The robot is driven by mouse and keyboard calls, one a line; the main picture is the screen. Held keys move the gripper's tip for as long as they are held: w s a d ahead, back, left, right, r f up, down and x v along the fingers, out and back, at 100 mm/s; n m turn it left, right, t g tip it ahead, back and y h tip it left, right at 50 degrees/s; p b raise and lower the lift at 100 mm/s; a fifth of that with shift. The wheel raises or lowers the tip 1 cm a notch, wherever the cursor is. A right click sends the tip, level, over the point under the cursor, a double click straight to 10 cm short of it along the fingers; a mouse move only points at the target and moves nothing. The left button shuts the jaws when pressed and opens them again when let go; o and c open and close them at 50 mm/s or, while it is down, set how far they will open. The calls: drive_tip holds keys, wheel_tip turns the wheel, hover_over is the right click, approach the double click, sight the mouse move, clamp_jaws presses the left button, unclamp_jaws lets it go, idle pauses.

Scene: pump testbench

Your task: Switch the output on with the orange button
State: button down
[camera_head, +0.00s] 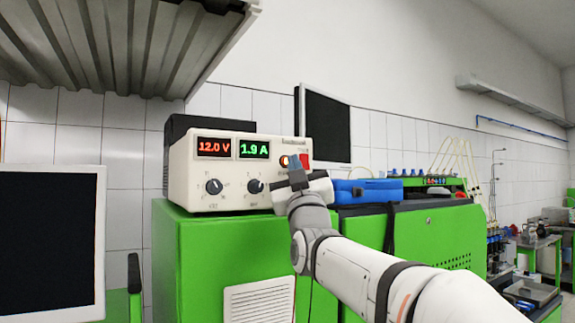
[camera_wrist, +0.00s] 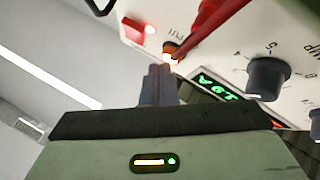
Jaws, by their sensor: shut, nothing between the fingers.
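The cream power supply (camera_head: 230,193) stands on a green cabinet; its displays read 12.0 V and 1.9 A. The orange button (camera_head: 284,161) is at the right of its front, partly behind my gripper (camera_head: 297,170). In the wrist view the orange button (camera_wrist: 169,56) glows, just beyond the tips of my gripper (camera_wrist: 159,70). The fingers are shut with nothing between them and point at the button. Whether the tips touch it, I cannot tell.
A red part (camera_head: 304,160) sits right of the orange button. In the wrist view a red bar-like part (camera_wrist: 205,32) passes close beside the button. Two dark knobs (camera_head: 214,187) are on the front. A blue case (camera_head: 367,191) lies right of the supply.

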drive_tip(key=shift+s+d+b, duration=0.3)
drive_tip(key=shift+s, duration=0.1)
drive_tip(key=shift+s+d+f, duration=0.1)
drive_tip(key=s+d+b, duration=0.2)
drive_tip(key=s+b, duration=0.1)
drive_tip(key=s+d+b, duration=0.1)
drive_tip(key=shift+s+d+b, duration=0.1)
drive_tip(key=shift+s+b, duration=0.3)
idle(0.4)
